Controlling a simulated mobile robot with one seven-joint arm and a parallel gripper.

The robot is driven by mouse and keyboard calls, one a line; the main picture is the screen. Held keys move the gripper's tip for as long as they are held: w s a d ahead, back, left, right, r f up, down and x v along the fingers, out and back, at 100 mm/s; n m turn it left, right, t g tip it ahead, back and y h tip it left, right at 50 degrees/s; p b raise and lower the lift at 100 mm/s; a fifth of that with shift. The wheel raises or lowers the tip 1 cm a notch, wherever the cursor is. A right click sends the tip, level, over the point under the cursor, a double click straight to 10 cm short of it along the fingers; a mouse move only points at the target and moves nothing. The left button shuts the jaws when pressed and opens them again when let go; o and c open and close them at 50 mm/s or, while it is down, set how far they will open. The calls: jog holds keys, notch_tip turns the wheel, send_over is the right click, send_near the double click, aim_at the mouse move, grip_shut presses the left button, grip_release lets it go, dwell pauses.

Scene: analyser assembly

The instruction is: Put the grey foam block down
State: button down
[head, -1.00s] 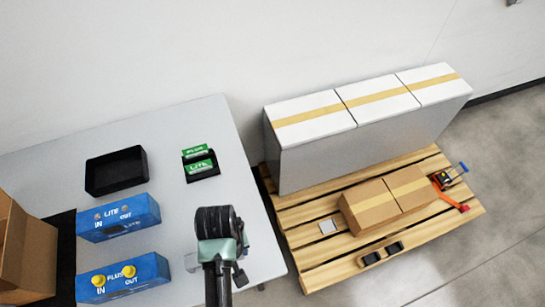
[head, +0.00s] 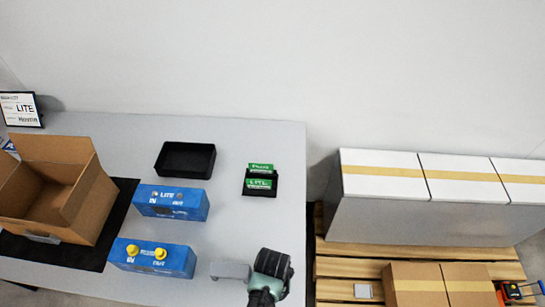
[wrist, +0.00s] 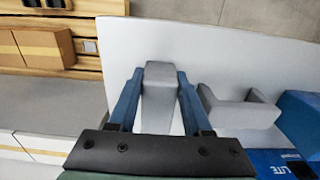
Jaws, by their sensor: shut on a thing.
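My gripper (wrist: 159,76) is shut on a grey foam block (wrist: 160,92), which lies lengthwise between the two blue fingers in the wrist view. The block is over the light grey table (wrist: 135,35); I cannot tell whether it touches the top. In the head view my gripper (head: 271,275) is at the table's front right, and the block is hidden there. A grey U-shaped piece (wrist: 240,108) stands on the table beside the gripper; it also shows in the head view (head: 230,271).
Two blue modules (head: 172,202) (head: 152,258), a black tray (head: 185,160), green cards in a black holder (head: 260,183) and an open cardboard box (head: 75,190) on a black mat stand on the table. A loaded pallet (head: 345,268) is at right. The table's right strip is bare.

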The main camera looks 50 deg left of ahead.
jog(key=shift+f, duration=0.35)
jog(key=shift+f, duration=0.1)
jog(key=shift+c, duration=1.7)
grip_release()
notch_tip(320, 180, up, 12)
